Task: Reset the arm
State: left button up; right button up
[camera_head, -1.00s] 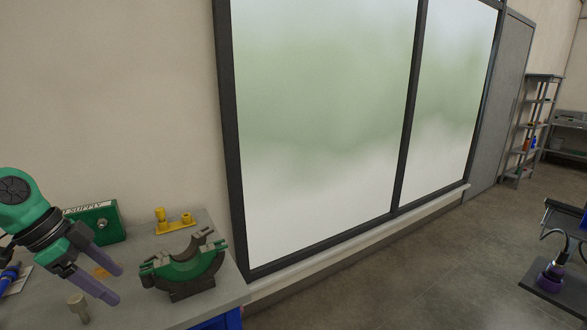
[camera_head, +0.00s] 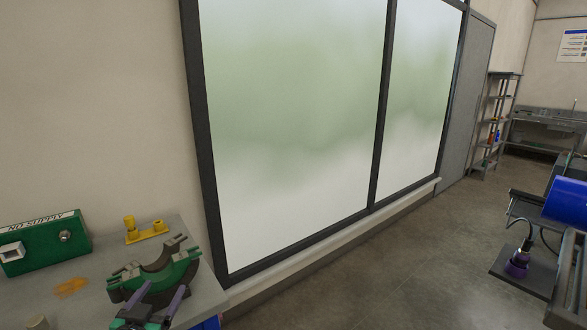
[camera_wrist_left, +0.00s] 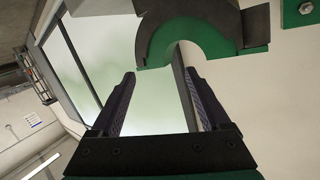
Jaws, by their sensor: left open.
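My left gripper (camera_head: 166,304) shows at the bottom of the head view, its two purple-grey fingers apart. My right gripper is not in view.
On the grey bench (camera_head: 205,292) stand a green "NO SUPPLY" box (camera_head: 40,248) and a yellow fitting (camera_head: 146,230). A frosted window (camera_head: 290,110) is behind. At right are a blue cylinder (camera_head: 567,202) and a purple-based tool (camera_head: 518,262). The floor between is clear.

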pick_arm(q)
jog(key=s+d+f+g+h, duration=0.1)
jog(key=s+d+f+g, duration=0.2)
jog(key=s+f+g, duration=0.5)
jog(key=s+d+f+g+h, duration=0.1)
jog(key=s+d+f+g, duration=0.25)
jog(key=s+f, duration=0.85)
jog(key=s+f+m+g, duration=0.1)
jog(key=s+f+g, duration=0.15)
jog(key=f, duration=1.85)
jog(key=s+a+f, duration=0.2)
jog(key=s+f, duration=0.5)
jog(key=s, duration=0.1)
jog(key=s+a+f, duration=0.1)
jog(key=s+f, duration=0.6)
jog(key=s, duration=0.2)
jog(key=shift+s+a+f+g, duration=0.2)
jog(key=shift+a+f+g, duration=0.15)
jog(key=shift+a+g, duration=0.05)
